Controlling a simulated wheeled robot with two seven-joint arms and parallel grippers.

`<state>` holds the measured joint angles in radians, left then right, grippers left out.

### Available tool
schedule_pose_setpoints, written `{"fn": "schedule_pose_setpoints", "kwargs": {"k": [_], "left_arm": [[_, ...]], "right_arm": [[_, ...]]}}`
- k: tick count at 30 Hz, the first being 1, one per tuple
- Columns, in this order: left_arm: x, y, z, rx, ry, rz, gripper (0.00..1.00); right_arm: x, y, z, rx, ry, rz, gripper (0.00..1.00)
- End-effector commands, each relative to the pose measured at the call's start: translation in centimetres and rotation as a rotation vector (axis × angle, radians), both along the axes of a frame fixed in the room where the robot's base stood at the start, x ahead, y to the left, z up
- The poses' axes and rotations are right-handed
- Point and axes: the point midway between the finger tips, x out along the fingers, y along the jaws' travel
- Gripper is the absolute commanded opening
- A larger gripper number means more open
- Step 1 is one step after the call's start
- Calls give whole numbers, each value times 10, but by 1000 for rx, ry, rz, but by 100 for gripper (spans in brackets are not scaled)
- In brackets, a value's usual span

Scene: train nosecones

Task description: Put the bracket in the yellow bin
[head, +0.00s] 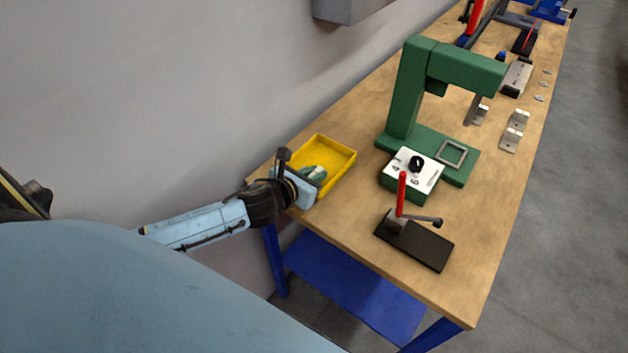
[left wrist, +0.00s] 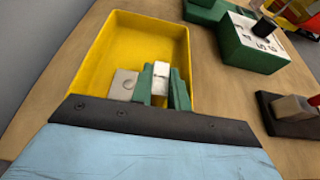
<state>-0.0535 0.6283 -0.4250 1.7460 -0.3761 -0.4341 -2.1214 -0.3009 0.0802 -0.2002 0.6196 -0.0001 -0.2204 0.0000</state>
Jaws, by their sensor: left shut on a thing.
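The yellow bin (head: 343,155) stands on the wooden bench at its near left end; it also fills the upper middle of the left wrist view (left wrist: 105,45). My left gripper (head: 315,173) reaches over the bin's near side, its green fingers (left wrist: 162,88) pointing into it. They are shut on a pale metal bracket (left wrist: 161,76), seen between them in the left wrist view. A grey plate with a round hole (left wrist: 123,84) shows beside the left finger; I cannot tell whether it belongs to the held bracket. The fingers hide the bracket in the head view.
A green press (head: 405,95) with a white control box (head: 412,170) stands right of the bin. A black-based, red-handled lever tool (head: 415,240) is nearer the front. Other metal brackets (head: 513,135) stand along the right edge. The wall runs along the bench's left side.

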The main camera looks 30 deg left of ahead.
Motion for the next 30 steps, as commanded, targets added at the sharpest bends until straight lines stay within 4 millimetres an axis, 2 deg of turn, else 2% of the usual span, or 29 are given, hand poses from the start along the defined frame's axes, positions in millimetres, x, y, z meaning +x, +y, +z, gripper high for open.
{"fn": "schedule_pose_setpoints", "kwargs": {"k": [11, 12, 16, 27, 30], "left_arm": [[0, 0, -3, 0, -1, 0, 0], [0, 0, -3, 0, 0, 0, 21], [0, 0, -3, 0, 0, 0, 38], [-1, 0, 3, -1, -1, 0, 39], [-11, 1, 6, 0, 2, 0, 39]], "right_arm": [[0, 0, -2, 0, 0, 0, 39], [0, 0, -2, 0, 0, 0, 39], [0, 0, -1, 0, 0, 0, 39], [0, 0, 2, 0, -1, 0, 39], [0, 0, 10, 0, -1, 0, 39]]}}
